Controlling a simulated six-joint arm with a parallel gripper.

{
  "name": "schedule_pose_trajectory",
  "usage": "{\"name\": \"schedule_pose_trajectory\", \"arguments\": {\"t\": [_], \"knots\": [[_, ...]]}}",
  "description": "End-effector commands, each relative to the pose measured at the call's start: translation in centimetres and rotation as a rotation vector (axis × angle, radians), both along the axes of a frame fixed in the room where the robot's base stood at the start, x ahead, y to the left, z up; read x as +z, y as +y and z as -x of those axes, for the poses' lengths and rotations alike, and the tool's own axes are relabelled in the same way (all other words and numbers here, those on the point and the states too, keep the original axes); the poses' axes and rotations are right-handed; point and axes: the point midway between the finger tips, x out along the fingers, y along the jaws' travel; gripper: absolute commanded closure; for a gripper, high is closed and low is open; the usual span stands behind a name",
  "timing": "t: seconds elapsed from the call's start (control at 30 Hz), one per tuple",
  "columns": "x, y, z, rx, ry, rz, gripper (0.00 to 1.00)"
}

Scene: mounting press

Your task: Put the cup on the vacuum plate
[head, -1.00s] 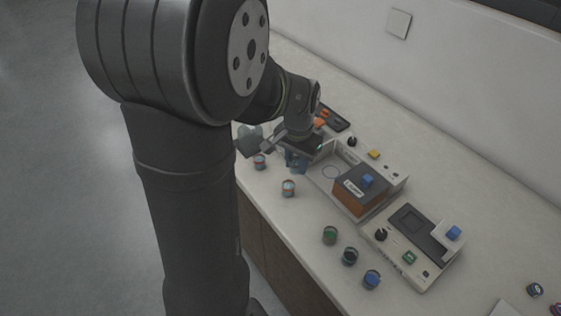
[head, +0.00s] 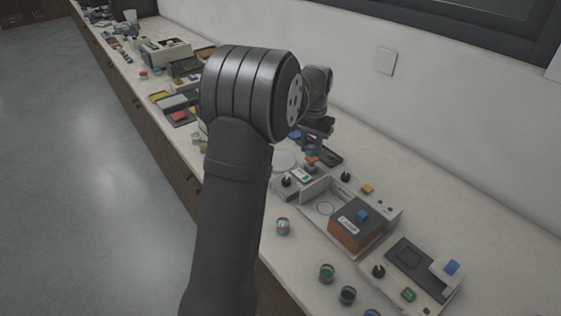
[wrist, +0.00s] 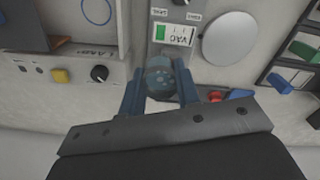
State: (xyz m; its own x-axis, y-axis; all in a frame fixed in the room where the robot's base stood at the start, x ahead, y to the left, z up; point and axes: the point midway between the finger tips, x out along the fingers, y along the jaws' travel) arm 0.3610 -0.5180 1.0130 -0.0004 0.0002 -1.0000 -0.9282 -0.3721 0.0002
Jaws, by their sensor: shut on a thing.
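My gripper (head: 311,148) has blue fingers and points down near the vacuum unit (head: 300,180). The vacuum plate (wrist: 230,38) is a bare, pale round disc to the right of the VAC panel (wrist: 172,34). In the head view the plate (head: 284,161) lies left of my gripper, partly behind my arm. The cup is beside the plate in the wrist view, not over it. Its height above the bench is unclear.
A dark tray (head: 328,156) lies behind my gripper.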

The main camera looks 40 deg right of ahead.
Motion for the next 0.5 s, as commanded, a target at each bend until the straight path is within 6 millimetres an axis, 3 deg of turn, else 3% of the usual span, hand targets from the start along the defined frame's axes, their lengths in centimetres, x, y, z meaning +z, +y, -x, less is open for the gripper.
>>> {"name": "schedule_pose_trajectory", "arguments": {"t": [0.2,0.37,0.5], "knots": [[-0.2,-1.9,-2.3,0.009,0.000,0.001,0.92],[-1.1,-1.8,-4.0,0.014,0.001,-0.002,0.92],[-2.9,-1.1,-6.9,0.014,0.001,-0.002,0.92]]}}
